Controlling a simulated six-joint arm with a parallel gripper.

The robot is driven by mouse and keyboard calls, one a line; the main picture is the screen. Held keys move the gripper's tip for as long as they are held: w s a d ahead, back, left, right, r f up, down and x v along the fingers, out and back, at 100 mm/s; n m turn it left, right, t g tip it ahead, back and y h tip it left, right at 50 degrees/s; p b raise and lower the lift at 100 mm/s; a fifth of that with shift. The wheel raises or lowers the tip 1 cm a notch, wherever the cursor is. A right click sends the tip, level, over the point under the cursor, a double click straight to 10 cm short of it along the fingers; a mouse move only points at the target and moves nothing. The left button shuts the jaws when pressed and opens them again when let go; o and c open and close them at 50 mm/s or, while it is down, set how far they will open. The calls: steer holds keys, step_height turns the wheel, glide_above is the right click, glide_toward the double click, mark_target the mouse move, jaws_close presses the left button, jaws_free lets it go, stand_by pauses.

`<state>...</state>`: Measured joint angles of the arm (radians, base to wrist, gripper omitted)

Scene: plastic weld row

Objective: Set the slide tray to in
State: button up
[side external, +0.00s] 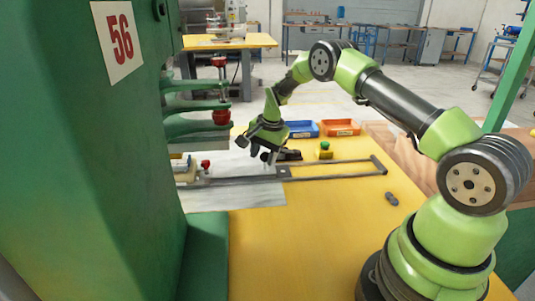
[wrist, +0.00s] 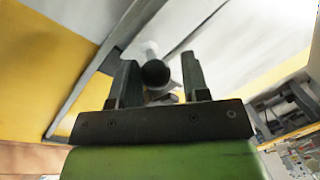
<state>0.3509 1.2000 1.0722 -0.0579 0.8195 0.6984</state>
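The slide tray's long grey rails (side external: 335,178) run across the yellow table from under the green press to an end bar at the right. A small grey bracket (side external: 284,172) sits on the near rail, just right of my gripper. My gripper (side external: 266,157) points down over the rails, left of their middle. In the wrist view its two fingers (wrist: 158,80) stand apart, with a dark round knob (wrist: 155,73) on a pale post between them. Gaps show beside the knob, so the fingers do not appear to grip it. The tray's exact position is hard to tell.
The green press (side external: 110,150) fills the left side, its arms overhanging the rails. A red knob (side external: 205,165) stands by the rails. A small dark cylinder (side external: 391,199) lies at right.

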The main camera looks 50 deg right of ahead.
steer(key=shift+o, duration=1.3)
step_height(320, 180, up, 10)
steer(key=s, duration=0.2)
steer(key=shift+d, duration=0.15)
steer(key=shift+f, duration=0.1)
